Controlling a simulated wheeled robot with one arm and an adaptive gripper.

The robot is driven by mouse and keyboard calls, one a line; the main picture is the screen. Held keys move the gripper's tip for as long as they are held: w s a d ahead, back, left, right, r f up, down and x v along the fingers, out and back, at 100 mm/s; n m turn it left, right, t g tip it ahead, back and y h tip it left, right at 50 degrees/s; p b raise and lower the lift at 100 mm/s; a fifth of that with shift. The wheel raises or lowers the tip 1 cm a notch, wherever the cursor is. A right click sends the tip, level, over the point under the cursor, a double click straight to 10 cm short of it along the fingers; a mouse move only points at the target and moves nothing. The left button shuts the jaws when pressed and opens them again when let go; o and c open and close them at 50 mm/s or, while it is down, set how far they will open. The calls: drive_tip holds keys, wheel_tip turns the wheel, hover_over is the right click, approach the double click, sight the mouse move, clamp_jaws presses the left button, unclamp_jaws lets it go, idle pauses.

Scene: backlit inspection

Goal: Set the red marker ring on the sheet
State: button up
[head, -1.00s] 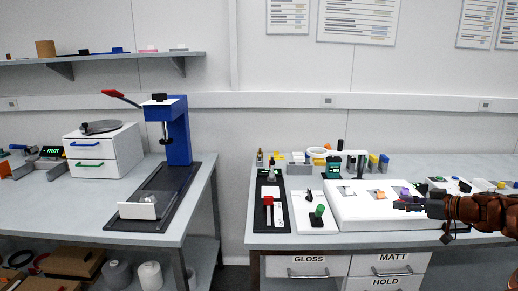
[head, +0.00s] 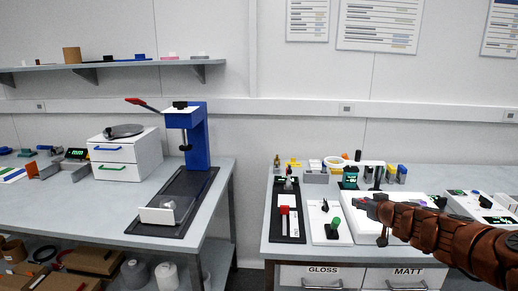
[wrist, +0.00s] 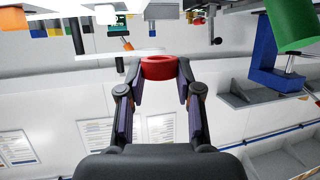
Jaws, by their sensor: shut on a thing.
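The red marker ring (wrist: 158,68) is held between the two fingertips of my gripper (wrist: 160,75) in the wrist view. My gripper also shows in the head view (head: 368,205), at the end of the brown arm reaching in from the right. There it appears over or in front of the large white slab (head: 350,232) on the right-hand bench. The ring is very small in the head view. I cannot tell which white surface is the sheet; my arm covers part of the slab.
Left of the slab are a white board with a green knob (head: 332,229) and a black plate with a red block (head: 286,222). Small items stand behind. A blue press (head: 196,140) stands on the left bench. A gap separates the benches.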

drive_tip(key=shift+s+a+r+m+h+p, duration=0.3)
drive_tip(key=shift+a+m+h, duration=0.2)
drive_tip(key=shift+a, duration=0.95)
drive_tip(key=shift+s+a+r+m+h+p, duration=0.2)
drive_tip(key=shift+s+a+m+h+p, duration=0.35)
drive_tip(key=shift+a, duration=0.9)
drive_tip(key=shift+s+a+r+m+h+p, duration=0.1)
drive_tip(key=shift+a+r+m+h+p, duration=0.4)
drive_tip(key=shift+a, duration=0.95)
drive_tip(key=s+a+r+m+h+p, duration=0.2)
drive_tip(key=s+a+r+h, duration=0.1)
drive_tip(key=s+a, duration=0.3)
drive_tip(key=shift+s+a+r, duration=0.2)
drive_tip(key=shift+r, duration=0.45)
